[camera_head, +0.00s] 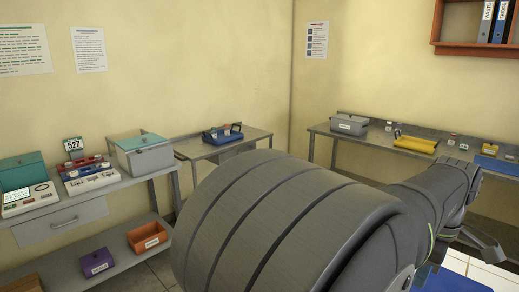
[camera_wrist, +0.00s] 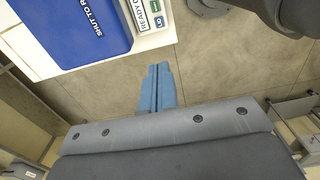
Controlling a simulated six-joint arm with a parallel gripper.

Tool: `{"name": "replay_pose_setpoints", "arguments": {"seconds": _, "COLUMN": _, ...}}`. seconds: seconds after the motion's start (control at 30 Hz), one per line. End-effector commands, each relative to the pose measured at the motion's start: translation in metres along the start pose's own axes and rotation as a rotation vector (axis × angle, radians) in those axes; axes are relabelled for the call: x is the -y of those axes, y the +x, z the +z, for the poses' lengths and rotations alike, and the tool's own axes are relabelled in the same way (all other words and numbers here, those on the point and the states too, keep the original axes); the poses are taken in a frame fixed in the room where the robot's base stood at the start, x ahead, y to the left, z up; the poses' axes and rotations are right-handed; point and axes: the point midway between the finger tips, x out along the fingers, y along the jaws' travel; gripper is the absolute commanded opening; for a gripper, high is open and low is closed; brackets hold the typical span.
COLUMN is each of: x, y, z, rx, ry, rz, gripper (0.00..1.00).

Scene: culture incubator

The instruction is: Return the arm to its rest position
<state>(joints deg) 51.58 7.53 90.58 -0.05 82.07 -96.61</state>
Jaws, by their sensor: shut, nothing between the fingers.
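In the wrist view my gripper (camera_wrist: 158,68) shows as two blue fingers pressed together, with nothing between them. The fingers are over bare grey floor tiles, apart from any object. In the head view my large grey arm fills the centre and lower right. It hides much of the floor and part of the right side, and I cannot make out the fingers there.
A white device (camera_wrist: 150,38) with a blue lid (camera_wrist: 75,30) and READY and ON labels lies beyond the fingertips in the wrist view. A left bench (camera_head: 120,183) and a right bench (camera_head: 375,139) along the walls hold boxes and trays.

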Motion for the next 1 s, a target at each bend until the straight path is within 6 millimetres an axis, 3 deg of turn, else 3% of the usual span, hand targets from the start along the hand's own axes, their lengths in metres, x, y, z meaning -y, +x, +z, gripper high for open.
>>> {"name": "replay_pose_setpoints", "arguments": {"seconds": 0.2, "x": -0.001, "y": -0.047, "z": 0.000, "rx": 0.000, "ry": 0.001, "rz": 0.008, "gripper": 0.00}}
{"name": "replay_pose_setpoints", "arguments": {"seconds": 0.4, "x": 0.000, "y": -0.075, "z": 0.000, "rx": 0.000, "ry": 0.001, "rz": 0.006, "gripper": 0.00}}
{"name": "replay_pose_setpoints", "arguments": {"seconds": 0.6, "x": 0.000, "y": -0.088, "z": 0.000, "rx": 0.000, "ry": 0.001, "rz": 0.004, "gripper": 0.00}}
{"name": "replay_pose_setpoints", "arguments": {"seconds": 1.0, "x": 0.000, "y": -0.089, "z": 0.000, "rx": 0.000, "ry": 0.001, "rz": 0.003, "gripper": 0.00}}
